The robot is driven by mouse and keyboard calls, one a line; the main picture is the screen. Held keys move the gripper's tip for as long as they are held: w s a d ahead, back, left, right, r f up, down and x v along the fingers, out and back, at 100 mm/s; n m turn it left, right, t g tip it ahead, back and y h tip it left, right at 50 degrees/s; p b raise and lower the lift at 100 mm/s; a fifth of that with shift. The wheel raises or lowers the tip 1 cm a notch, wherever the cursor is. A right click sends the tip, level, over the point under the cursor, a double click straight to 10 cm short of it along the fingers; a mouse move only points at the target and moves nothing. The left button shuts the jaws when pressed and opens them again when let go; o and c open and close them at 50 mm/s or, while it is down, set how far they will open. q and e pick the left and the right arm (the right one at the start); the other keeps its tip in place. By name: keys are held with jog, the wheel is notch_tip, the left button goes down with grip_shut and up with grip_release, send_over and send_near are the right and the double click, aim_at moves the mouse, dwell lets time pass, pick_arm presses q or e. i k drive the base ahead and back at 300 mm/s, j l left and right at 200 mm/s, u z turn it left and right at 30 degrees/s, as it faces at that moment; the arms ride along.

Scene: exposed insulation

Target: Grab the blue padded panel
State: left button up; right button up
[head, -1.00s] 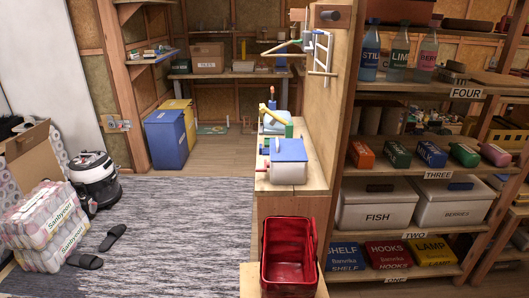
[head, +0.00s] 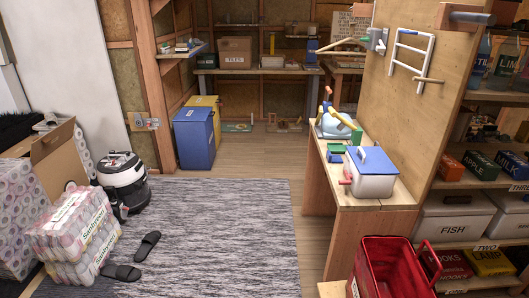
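I cannot make out a thing that is clearly a blue padded panel. A tall blue box-like thing (head: 194,138) stands on the floor at the back, in front of a yellow one (head: 204,103); whether it is padded cannot be told. A blue lid (head: 371,160) lies on a white box (head: 371,184) on the wooden bench at the right. Neither of my grippers is in view.
A grey rug (head: 215,230) and bare wooden floor (head: 255,160) lie open in the middle. Packs of rolls (head: 75,235), dark slippers (head: 146,246) and a vacuum cleaner (head: 122,178) stand at the left. A wooden bench (head: 335,200) and a red bin (head: 385,270) bound the right.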

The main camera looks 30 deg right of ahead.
aim_at(333, 159)
jog(key=i+j+u, duration=0.1)
jog(key=i, duration=0.3)
jog(key=i+j, duration=0.25)
jog(key=i, duration=0.2)
jog(key=u, duration=0.05)
